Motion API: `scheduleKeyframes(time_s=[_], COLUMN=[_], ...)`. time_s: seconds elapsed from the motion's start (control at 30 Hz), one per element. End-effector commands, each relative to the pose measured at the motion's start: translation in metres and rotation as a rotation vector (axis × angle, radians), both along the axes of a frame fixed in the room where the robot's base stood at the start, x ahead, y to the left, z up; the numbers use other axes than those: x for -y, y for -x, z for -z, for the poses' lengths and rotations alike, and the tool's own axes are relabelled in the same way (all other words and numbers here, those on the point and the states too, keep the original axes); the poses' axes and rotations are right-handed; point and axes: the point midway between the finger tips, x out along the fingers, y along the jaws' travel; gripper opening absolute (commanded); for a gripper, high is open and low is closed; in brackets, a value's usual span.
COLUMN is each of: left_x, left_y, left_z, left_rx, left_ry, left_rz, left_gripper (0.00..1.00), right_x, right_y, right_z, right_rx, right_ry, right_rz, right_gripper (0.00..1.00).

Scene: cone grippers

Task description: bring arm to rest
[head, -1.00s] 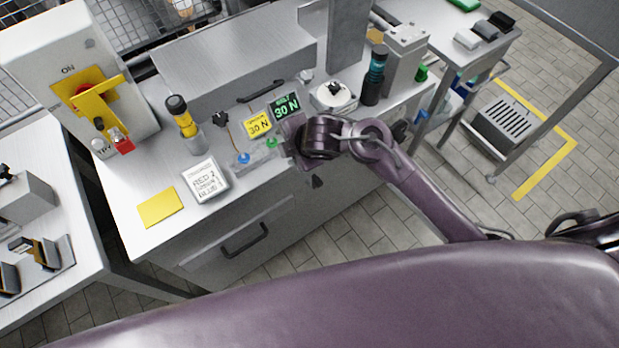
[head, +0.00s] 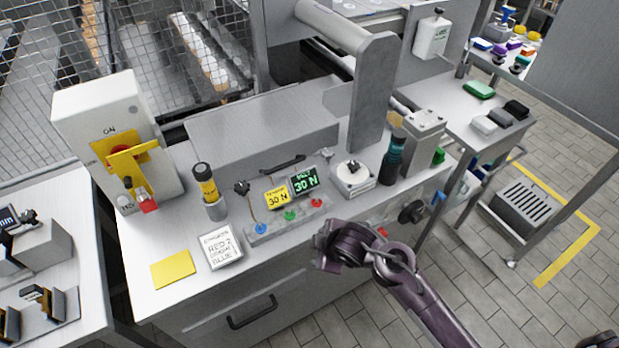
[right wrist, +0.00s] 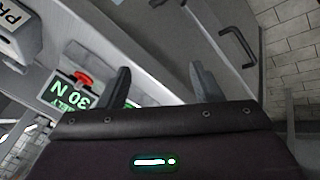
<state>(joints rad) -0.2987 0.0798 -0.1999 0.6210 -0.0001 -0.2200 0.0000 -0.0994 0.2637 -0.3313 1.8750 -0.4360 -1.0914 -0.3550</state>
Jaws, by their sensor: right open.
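My right arm comes in from the lower right in the head view. My right gripper (head: 322,250) hangs by the front edge of the grey workbench (head: 140,240), in front of a button strip (head: 285,222) with blue, green and red buttons. In the right wrist view its two dark fingers (right wrist: 163,84) stand well apart with nothing between them. Past them show the green 30 N display (right wrist: 70,95), a red button (right wrist: 82,77) and the bench front. My left gripper is in neither view.
On the bench stand a switch box with a yellow handle (head: 128,158), a yellow-black cylinder (head: 206,185), a white label plate (head: 220,247), a yellow card (head: 173,269), a round dial unit (head: 352,178) and a dark bottle (head: 392,160).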

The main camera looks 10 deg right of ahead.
Motion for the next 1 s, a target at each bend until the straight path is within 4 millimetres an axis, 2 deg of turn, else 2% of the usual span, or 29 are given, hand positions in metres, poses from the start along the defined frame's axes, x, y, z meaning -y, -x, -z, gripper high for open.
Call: scheduleKeyframes(time_s=[0.17,0.27,0.6,1.0], left_x=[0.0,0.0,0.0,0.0], left_y=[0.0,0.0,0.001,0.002], left_z=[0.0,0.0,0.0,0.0], left_rx=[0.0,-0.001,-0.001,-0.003], left_ry=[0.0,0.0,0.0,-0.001], left_rz=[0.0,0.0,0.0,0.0], left_gripper=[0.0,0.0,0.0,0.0], right_x=[0.0,0.006,0.056,0.096], right_y=[0.001,0.011,0.082,0.148], right_z=[-0.001,-0.008,-0.055,-0.092], right_rx=[-0.001,-0.02,-0.169,-0.304], right_ry=[-0.002,-0.024,-0.159,-0.255], right_rz=[0.008,0.085,0.606,1.004], right_gripper=[0.59,0.59,0.59,0.59])
